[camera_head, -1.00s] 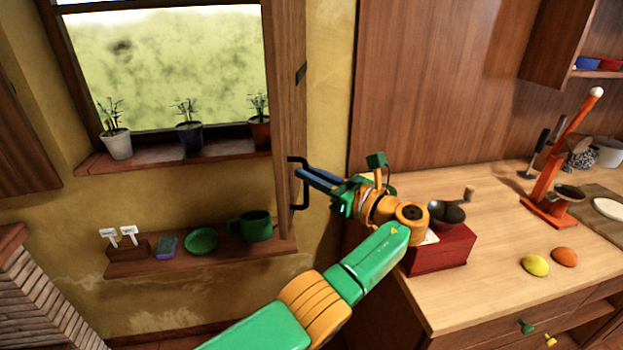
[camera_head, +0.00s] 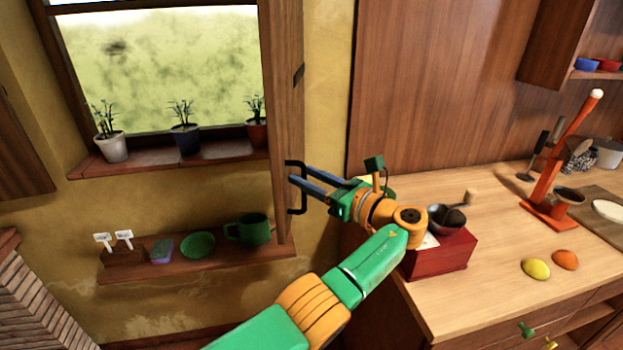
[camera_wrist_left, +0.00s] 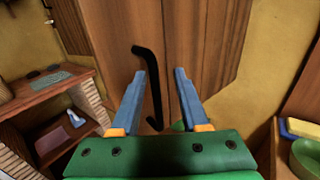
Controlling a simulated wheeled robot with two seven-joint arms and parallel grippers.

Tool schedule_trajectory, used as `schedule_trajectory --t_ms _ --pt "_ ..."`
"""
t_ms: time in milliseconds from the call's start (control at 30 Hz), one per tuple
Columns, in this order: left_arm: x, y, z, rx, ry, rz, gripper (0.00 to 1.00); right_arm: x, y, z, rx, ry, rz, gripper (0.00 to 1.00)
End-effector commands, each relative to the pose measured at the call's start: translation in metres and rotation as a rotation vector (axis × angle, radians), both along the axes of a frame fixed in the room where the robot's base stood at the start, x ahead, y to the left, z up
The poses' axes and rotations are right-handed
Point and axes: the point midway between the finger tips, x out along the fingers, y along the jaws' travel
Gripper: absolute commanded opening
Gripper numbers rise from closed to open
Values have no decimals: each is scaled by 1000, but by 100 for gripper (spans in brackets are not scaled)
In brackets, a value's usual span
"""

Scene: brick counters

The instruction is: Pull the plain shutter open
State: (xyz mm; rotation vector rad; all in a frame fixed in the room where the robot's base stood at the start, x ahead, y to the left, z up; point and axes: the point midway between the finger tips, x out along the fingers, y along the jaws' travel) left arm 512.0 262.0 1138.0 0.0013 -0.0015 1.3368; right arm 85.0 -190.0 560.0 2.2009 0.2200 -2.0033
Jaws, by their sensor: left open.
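The plain wooden shutter (camera_head: 287,110) stands swung out from the right side of the window, seen nearly edge-on. Its black bar handle (camera_head: 303,205) is near its lower edge, on the side facing my arm. My left gripper (camera_head: 292,172) is at the handle with its fingers apart. In the left wrist view, the handle (camera_wrist_left: 154,100) runs slantwise between the two open fingers of the left gripper (camera_wrist_left: 163,72), nearer the left finger; the shutter's face (camera_wrist_left: 205,45) fills the space beyond. I cannot tell whether a finger touches the handle. My right gripper is out of view.
Potted plants stand on the window sill (camera_head: 170,155). Below, a shelf (camera_head: 200,265) holds a green mug (camera_head: 250,229), a green bowl (camera_head: 198,244) and small items. To the right, a counter (camera_head: 480,300) carries a red grinder (camera_head: 440,252) close to my left wrist.

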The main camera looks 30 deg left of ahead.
Motion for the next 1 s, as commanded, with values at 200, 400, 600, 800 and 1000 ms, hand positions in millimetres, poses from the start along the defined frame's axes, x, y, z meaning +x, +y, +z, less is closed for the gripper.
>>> schedule_trajectory --t_ms 200,400,600,800,1000 --pt "-7 -33 -6 -1 -3 -5 45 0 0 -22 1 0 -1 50" --pt "-13 -62 -7 4 -3 -18 45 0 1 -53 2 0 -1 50" --pt "-18 -68 -1 2 -3 -3 45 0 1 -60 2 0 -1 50" --pt "-19 -68 1 1 -2 -2 45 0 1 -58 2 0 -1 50" --pt "5 -62 -82 -135 44 -97 0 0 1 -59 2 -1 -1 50"
